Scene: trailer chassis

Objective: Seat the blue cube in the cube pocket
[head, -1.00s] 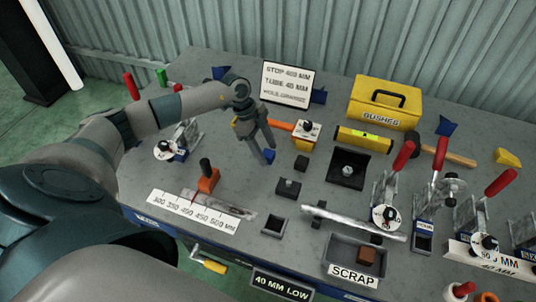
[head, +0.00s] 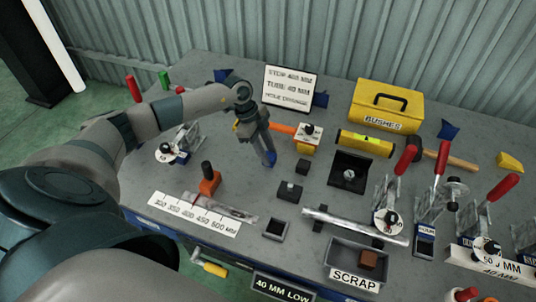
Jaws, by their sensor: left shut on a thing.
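My left gripper (head: 268,158) reaches down to the middle of the bench, with its fingers closed together. It is shut on the blue cube (head: 270,159), and only a small blue patch shows at the fingertips. I cannot tell whether the cube touches the bench top. A small square open-topped dark holder (head: 277,229) stands near the bench's front edge, below and slightly right of the gripper in the picture. It looks like the cube pocket and appears empty. My right gripper is not in view.
A dark block with a knob (head: 290,190) and a small black cube (head: 302,166) stand right of the gripper. An orange-handled tool (head: 283,128) lies behind it. A ruler plate (head: 194,214), a metal tube (head: 355,226) and a scrap tray (head: 383,262) lie in front.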

